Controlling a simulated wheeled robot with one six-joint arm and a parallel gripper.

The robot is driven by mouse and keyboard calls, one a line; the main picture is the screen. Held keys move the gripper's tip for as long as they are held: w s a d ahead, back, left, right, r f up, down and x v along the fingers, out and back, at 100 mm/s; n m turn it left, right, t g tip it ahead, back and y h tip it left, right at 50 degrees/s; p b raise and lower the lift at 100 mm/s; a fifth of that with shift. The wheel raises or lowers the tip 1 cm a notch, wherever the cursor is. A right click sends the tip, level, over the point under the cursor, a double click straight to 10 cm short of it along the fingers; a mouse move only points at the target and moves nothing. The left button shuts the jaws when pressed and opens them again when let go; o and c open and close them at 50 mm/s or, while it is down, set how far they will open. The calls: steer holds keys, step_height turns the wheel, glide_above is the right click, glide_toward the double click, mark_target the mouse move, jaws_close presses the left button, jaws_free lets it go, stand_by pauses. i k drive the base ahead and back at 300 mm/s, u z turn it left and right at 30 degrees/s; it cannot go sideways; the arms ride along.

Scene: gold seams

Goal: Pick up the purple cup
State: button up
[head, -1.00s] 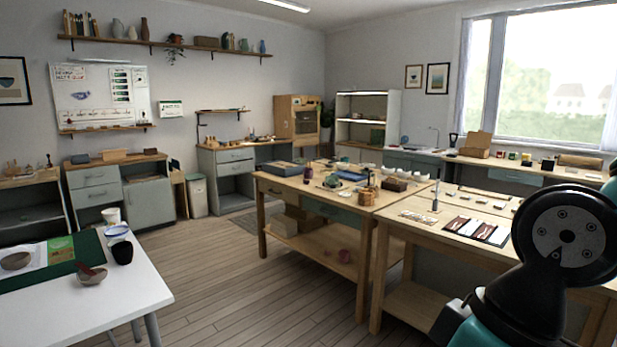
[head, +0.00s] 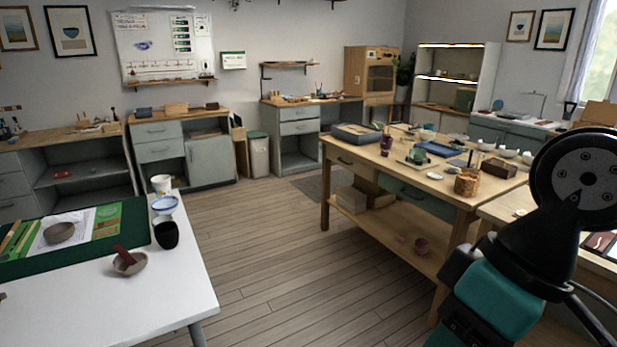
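A small dark purple cup (head: 386,146) stands upright on the wooden worktable (head: 345,149), near a blue-grey tray. A pinkish-purple cup (head: 421,247) sits on that table's lower shelf, with a small pink piece beside it. I cannot tell for sure which of the two the task means. Both are well away from my arm, whose dark and teal links fill the right side of the head view. My gripper is out of view.
A white table (head: 180,290) at the left holds a black cup (head: 166,235), bowls and a green mat. Open wooden floor (head: 265,240) lies between it and the worktable. A second bench (head: 500,208) is at the right, partly behind my arm.

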mark_target(386, 141)
steer(key=u, duration=0.2)
steer(key=i, duration=2.2)
steer(key=z, duration=0.15)
steer(key=i, duration=2.2)
steer(key=z, duration=0.35)
steer(key=i, duration=0.6)
steer(key=z, duration=0.15)
